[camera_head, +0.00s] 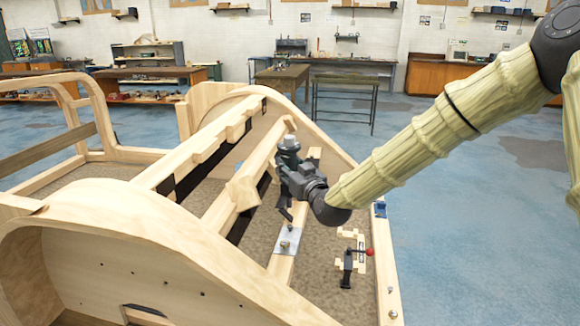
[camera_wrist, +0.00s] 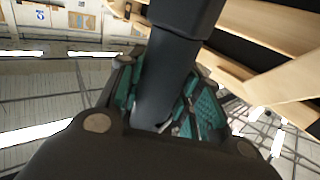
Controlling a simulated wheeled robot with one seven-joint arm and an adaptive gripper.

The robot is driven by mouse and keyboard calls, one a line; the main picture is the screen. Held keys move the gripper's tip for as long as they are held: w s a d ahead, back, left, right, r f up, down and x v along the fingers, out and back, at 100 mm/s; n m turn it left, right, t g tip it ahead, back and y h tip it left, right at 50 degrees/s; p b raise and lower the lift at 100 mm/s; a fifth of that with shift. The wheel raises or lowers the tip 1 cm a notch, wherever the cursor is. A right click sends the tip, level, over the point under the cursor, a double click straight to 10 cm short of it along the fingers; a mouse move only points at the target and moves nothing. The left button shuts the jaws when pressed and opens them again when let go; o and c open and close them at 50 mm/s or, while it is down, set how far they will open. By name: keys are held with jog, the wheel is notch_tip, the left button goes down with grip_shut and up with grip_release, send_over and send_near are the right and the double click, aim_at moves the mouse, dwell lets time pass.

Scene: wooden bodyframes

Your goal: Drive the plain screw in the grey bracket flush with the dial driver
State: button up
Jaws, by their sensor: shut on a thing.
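The grey bracket (camera_head: 294,236) is a pale plate on a wooden rail in the right part of the frame. A small screw (camera_head: 284,245) shows on it; how far it stands out is too small to tell. My gripper (camera_head: 284,180) is shut on the dark dial driver (camera_head: 289,143), whose grey top rises above the jaws. The driver's dark lower end shows below the gripper, above and behind the bracket, apart from the screw. In the wrist view, the driver's dark body (camera_wrist: 168,80) stands between the teal finger pads. Its dial marks cannot be read.
A toggle clamp with a red knob (camera_head: 370,252) stands right of the bracket. A blue item (camera_head: 380,208) sits on the frame's right edge. A thick wooden beam (camera_head: 255,172) lies close left of my gripper. Blue floor is open to the right.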

jog(key=shift+d+f, duration=0.1)
jog(key=shift+f+b, duration=0.15)
jog(key=shift+b, duration=0.2)
jog(key=shift+f+b, duration=2.1)
jog(key=shift+f, duration=0.9)
jog(key=shift+f+b, duration=0.65)
jog(key=shift+b, duration=0.55)
dwell(3.3)
